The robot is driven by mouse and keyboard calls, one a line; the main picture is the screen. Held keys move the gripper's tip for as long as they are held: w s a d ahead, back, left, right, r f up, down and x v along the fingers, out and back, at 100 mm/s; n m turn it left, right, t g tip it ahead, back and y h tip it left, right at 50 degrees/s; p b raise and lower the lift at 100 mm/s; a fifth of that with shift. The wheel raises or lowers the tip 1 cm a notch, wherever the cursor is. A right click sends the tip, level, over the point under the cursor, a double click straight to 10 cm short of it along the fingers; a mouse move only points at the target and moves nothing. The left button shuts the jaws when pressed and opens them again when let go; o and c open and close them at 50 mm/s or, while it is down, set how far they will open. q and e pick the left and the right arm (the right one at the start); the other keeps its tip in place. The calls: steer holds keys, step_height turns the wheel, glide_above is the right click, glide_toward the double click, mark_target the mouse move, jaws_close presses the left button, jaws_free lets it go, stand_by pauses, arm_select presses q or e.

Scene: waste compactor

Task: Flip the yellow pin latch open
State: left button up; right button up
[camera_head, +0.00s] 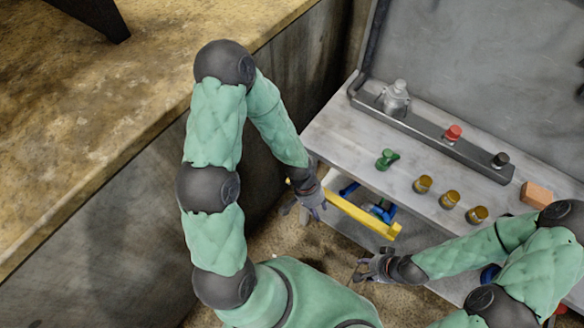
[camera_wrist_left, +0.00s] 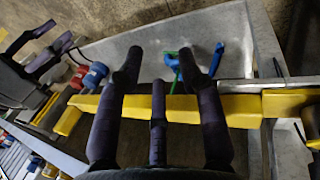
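The yellow pin latch (camera_head: 362,215) is a long bar across the front of the grey bench, below its top. In the left wrist view the yellow bar (camera_wrist_left: 180,108) runs across the picture behind my fingers, with a second yellow piece at its right end. My left gripper (camera_head: 305,210) is at the bar's left end, and its fingers are spread with nothing between the tips in the left wrist view (camera_wrist_left: 172,68). I cannot tell whether they touch the bar. My right gripper (camera_head: 360,270) is open and empty, below and left of the bar's right end.
The grey bench top (camera_head: 350,130) holds a green item (camera_head: 387,158), several yellow-brown cylinders (camera_head: 449,199), a red-topped item (camera_head: 453,132) and an orange block (camera_head: 536,195). Blue parts (camera_head: 382,211) lie behind the bar. A concrete wall (camera_head: 130,190) stands left of my left arm.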

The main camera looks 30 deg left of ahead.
arm_select(q)
steer(key=w+a+r+m+y+p, duration=0.1)
steer(key=w+a+r+y, duration=0.1)
steer(key=a+r, duration=0.55)
steer(key=w+a+r+m+y+p, duration=0.1)
steer(key=w+a+r+y, duration=0.2)
steer(key=r, duration=0.7)
steer(key=shift+h, duration=0.6)
steer(key=f+b, duration=0.1)
steer(key=f, duration=0.2)
steer(key=f+b, duration=0.1)
steer(key=f, duration=0.3)
steer(key=a+f+b, duration=0.1)
steer(key=f, duration=0.3)
steer(key=shift+s+f+b, duration=0.1)
steer(key=shift+s+b, duration=0.05)
steer(key=shift+b, duration=0.25)
